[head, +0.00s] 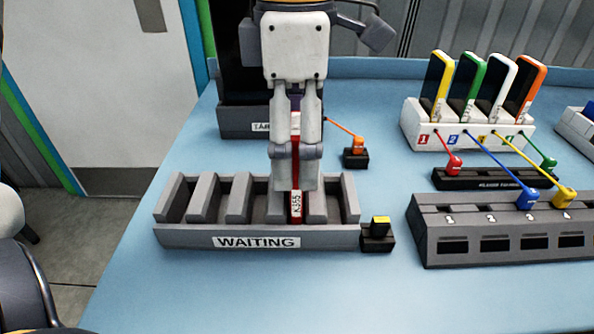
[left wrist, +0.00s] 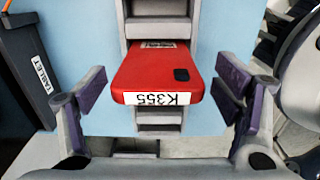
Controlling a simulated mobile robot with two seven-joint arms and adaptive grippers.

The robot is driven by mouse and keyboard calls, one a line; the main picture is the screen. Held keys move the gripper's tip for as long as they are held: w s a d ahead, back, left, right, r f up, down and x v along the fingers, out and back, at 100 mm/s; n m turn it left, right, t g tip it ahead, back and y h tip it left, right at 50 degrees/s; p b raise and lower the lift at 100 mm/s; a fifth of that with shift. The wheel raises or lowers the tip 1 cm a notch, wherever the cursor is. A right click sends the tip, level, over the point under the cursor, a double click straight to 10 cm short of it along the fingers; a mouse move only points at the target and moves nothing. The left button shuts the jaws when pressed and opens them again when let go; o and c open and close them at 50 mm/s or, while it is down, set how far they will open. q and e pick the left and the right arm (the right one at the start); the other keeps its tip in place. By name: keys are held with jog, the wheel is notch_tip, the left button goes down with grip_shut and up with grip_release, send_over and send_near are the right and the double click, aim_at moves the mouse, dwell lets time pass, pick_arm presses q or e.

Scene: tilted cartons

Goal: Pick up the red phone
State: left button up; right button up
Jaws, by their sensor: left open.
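The red phone (head: 296,206) stands on edge in a slot of the grey WAITING rack (head: 180,236), its K355 label facing up. In the head view my left gripper (head: 295,180) points down over it and hides most of it. In the left wrist view the red phone (left wrist: 150,82) lies between the two spread fingers of the left gripper (left wrist: 162,92), with a gap on each side. The left gripper is open and holds nothing. My right gripper is not in view.
A white charger (head: 466,135) holds several coloured phones at the right, with plugs and cables in front. A dark grey dock (head: 480,262) is at the front right. A small black block (head: 378,238) touches the rack's right end. A TABLET holder (head: 235,122) stands behind. Front table is clear.

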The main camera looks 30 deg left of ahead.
pick_arm(q)
notch_tip(320, 180, down, 2)
jog(key=shift+w+f, duration=0.1)
jog(key=shift+f, duration=0.05)
jog(key=c, duration=1.2)
jog(key=shift+o, duration=0.2)
